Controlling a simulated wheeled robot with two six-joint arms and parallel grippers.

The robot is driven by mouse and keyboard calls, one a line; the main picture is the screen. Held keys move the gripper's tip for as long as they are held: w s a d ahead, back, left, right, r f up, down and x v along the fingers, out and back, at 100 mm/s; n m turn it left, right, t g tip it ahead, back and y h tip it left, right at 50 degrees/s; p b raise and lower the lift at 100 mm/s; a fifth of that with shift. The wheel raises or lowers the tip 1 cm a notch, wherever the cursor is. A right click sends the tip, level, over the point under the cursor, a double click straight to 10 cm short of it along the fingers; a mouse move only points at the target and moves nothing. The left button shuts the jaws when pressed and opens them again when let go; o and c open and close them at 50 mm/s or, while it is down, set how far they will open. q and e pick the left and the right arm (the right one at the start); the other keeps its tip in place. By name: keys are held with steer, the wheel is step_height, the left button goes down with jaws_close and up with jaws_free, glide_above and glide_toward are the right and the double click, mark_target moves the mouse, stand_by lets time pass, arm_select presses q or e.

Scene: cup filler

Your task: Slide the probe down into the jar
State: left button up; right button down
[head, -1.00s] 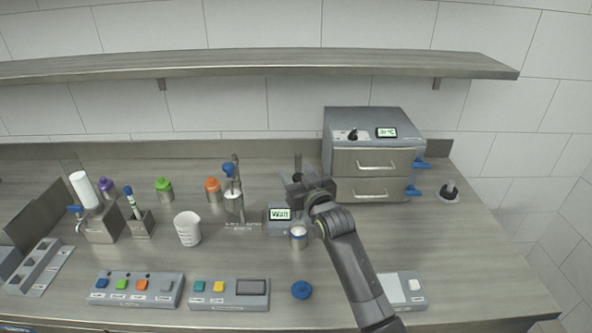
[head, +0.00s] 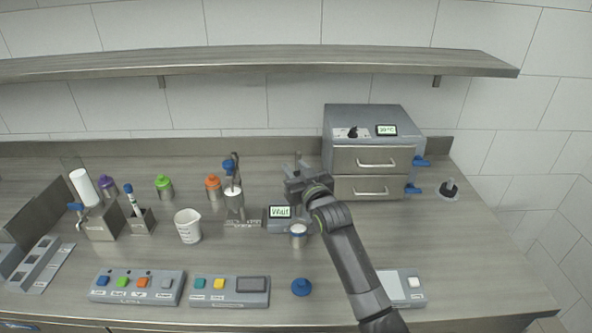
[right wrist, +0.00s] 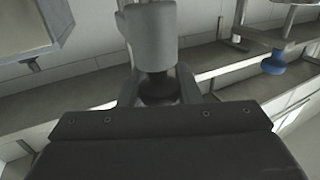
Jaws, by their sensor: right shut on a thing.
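My right gripper (head: 303,188) is at the back of the counter, behind and above a small open metal jar (head: 298,236) with a pale filling. It is shut on a grey, rounded probe body, which shows in the right wrist view (right wrist: 152,38) with a dark neck between the fingers. In the head view the gripper mostly hides the probe, and its lower tip cannot be made out. A grey unit with a lit screen reading "Wait" (head: 280,212) stands just left of the jar. My left gripper is not in view.
A drawer cabinet (head: 374,160) stands close right of the gripper. A metal filler stand (head: 234,200) and a white beaker (head: 188,226) are to the left. A blue lid (head: 301,287) lies in front of the jar, between button panels. The counter at right is mostly clear.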

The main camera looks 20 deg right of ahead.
step_height(320, 180, down, 7)
steer(key=b, duration=0.4)
steer(key=c, duration=1.1)
jaws_free()
steer(key=shift+o, duration=0.2)
steer(key=s+d+b, duration=0.2)
steer(key=s+b, duration=0.1)
steer(key=s, duration=1.4)
steer(key=shift+s, duration=0.15)
